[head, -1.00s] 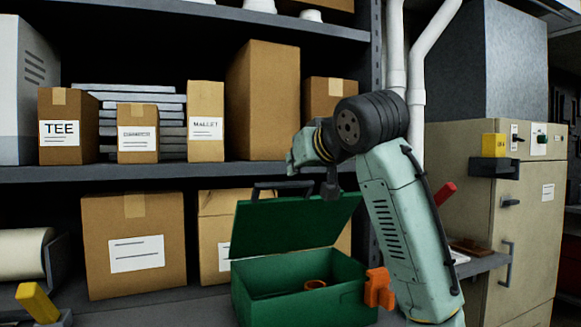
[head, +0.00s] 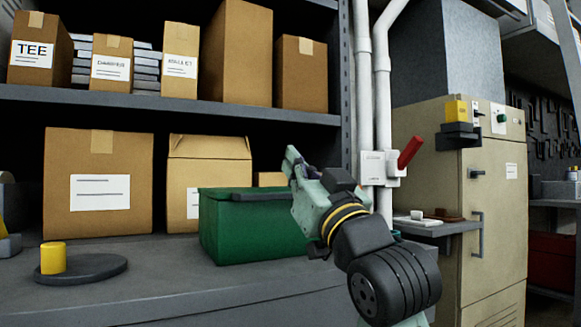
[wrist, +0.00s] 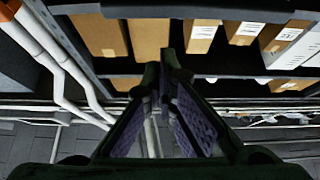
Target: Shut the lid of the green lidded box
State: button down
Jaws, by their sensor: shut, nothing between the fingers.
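The green lidded box (head: 250,232) stands on the lower shelf in the head view. Its lid (head: 238,194) lies down flat across the top, with a dark handle along it, and the inside is hidden. My arm covers the box's right end. My gripper (head: 292,154) is shut and empty, pointing up and to the left, above the right part of the box in the picture. Whether it touches the lid is hard to tell. In the wrist view the closed fingers (wrist: 166,70) show with nothing between them, and the green box is not visible there.
Cardboard boxes (head: 98,183) stand behind and left of the green box. A yellow cylinder on a dark disc (head: 98,267) is at the left of the shelf. An upper shelf (head: 180,106) overhangs. A beige cabinet (head: 497,200) and white pipes (head: 382,110) are at right.

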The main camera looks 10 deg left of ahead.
jog(key=f, duration=0.1)
jog(key=f+b, duration=0.1)
jog(key=f, duration=0.1)
jog(key=f+b, duration=0.1)
jog(key=shift+s+d+f, duration=0.15)
jog(key=shift+s, duration=0.1)
